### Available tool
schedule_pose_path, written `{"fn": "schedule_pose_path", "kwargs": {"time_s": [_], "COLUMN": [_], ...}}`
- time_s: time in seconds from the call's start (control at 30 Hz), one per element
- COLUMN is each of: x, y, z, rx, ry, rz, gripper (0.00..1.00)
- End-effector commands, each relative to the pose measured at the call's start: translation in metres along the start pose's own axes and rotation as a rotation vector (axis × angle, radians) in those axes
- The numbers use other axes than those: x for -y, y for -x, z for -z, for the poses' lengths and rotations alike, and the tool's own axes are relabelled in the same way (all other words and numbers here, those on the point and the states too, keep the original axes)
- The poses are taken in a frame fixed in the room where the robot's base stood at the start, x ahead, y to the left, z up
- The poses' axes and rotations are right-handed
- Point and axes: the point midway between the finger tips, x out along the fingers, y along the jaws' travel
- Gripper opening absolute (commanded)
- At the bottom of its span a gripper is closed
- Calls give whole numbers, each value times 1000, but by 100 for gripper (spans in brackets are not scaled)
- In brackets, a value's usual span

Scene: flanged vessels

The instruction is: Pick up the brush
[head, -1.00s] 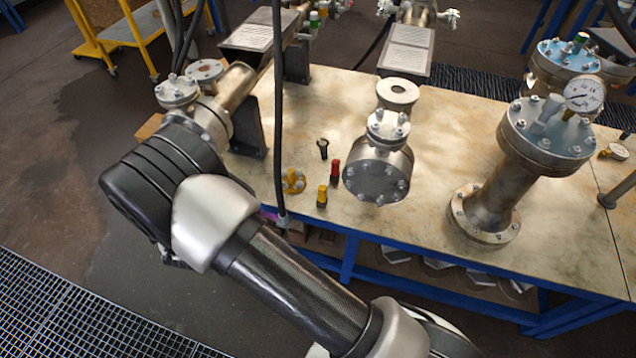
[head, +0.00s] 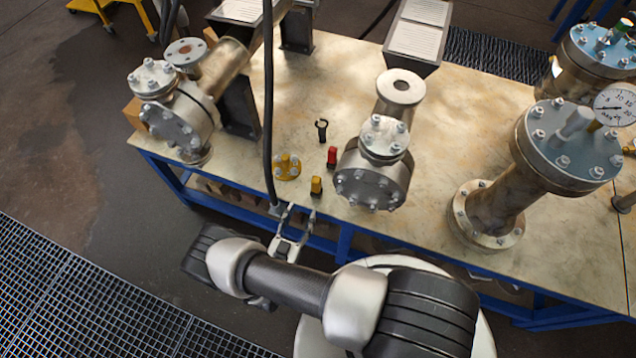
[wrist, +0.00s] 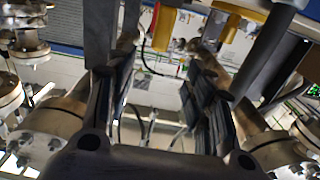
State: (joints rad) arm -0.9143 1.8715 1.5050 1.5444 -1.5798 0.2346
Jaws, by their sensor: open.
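I cannot tell for sure which thing is the brush. Small items stand together on the table in the head view: a yellow-topped block with a dark base (head: 316,186), a red-topped one with a dark base (head: 332,156), and a black piece with a forked or ringed top (head: 321,130). My gripper (head: 301,212) is open at the table's front edge, just in front of the yellow-topped block. In the wrist view, my open gripper (wrist: 163,65) has nothing visible between its fingers.
A yellow flange (head: 288,167) lies left of the small items. A flanged vessel (head: 370,180) stands close on their right, and a larger one with a gauge (head: 515,180) farther right. A pipe assembly (head: 175,110) stands at left. A dark cable (head: 268,100) hangs near my gripper.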

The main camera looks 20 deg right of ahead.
Motion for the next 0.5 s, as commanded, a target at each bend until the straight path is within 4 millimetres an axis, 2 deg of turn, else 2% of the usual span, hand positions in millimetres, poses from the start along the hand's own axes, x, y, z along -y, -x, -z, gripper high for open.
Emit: {"fn": "schedule_pose_path", "kwargs": {"time_s": [0.1,0.3,0.5], "x": [-2,-2,0], "y": [-28,-67,-85], "z": [-2,-2,-1], "rx": [2,2,2], "ry": [-1,-1,-1], "rz": [-8,-6,-1], "gripper": [48,48,48]}}
